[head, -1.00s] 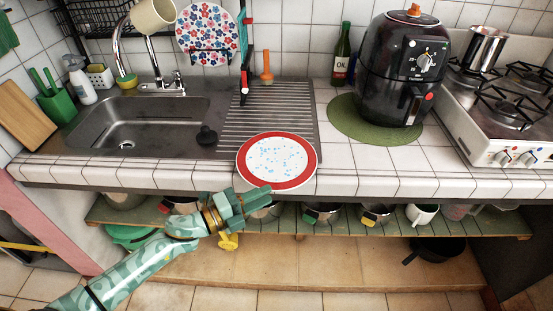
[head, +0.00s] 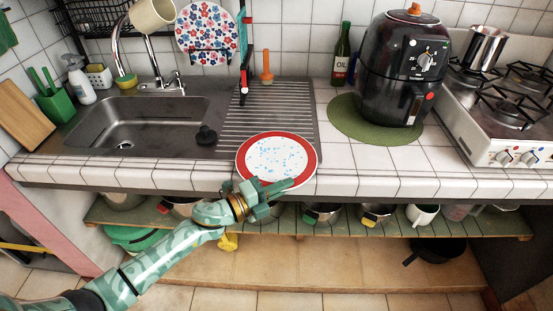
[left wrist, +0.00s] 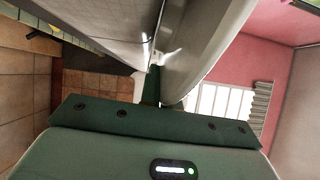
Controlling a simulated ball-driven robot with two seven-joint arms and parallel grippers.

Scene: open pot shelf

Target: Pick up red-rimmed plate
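The red-rimmed plate (head: 277,157) has a white middle with light blue specks. It lies on the counter, its near rim at the front edge. My left gripper (head: 280,190) is at the plate's near rim, and its green fingers overlap the rim in the head view. I cannot tell whether they touch it or how far apart they are. In the left wrist view, a pale curved surface, probably the plate (left wrist: 208,45), stands close beside a dark green finger. My right gripper is not in view.
The tiled counter (head: 370,180) is clear right of the plate. A sink (head: 150,125) and ribbed drainboard lie behind and left. A black air fryer (head: 403,70) stands on a green mat (head: 345,122). Below the counter edge, a green shelf (head: 400,228) holds pots and mugs.

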